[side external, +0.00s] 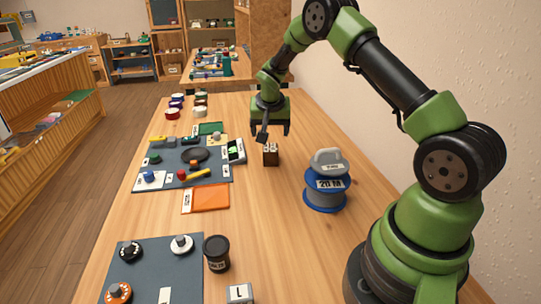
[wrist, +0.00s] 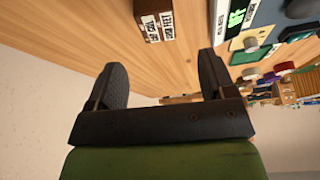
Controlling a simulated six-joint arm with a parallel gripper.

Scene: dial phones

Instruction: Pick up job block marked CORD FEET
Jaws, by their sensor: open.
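A small dark brown block (side external: 271,158) stands on the wooden table, with white labels on its top. In the wrist view the block (wrist: 142,8) is at the top edge, partly cut off; its white labels appear to read CORD and FEET, turned sideways. My gripper (side external: 275,135) is open and empty, just above and behind the block in the side view. In the wrist view its two dark fingers (wrist: 162,60) are spread apart, and the block lies beyond their tips, not between them.
A blue cord reel (side external: 326,197) marked 20 M stands right of the block. A green-lit display (side external: 236,151) and a grey mat (side external: 215,172) with phone parts lie to its left. An orange tray (side external: 206,199) and a dark jar (side external: 216,253) are nearer. Bare table lies in front of the block.

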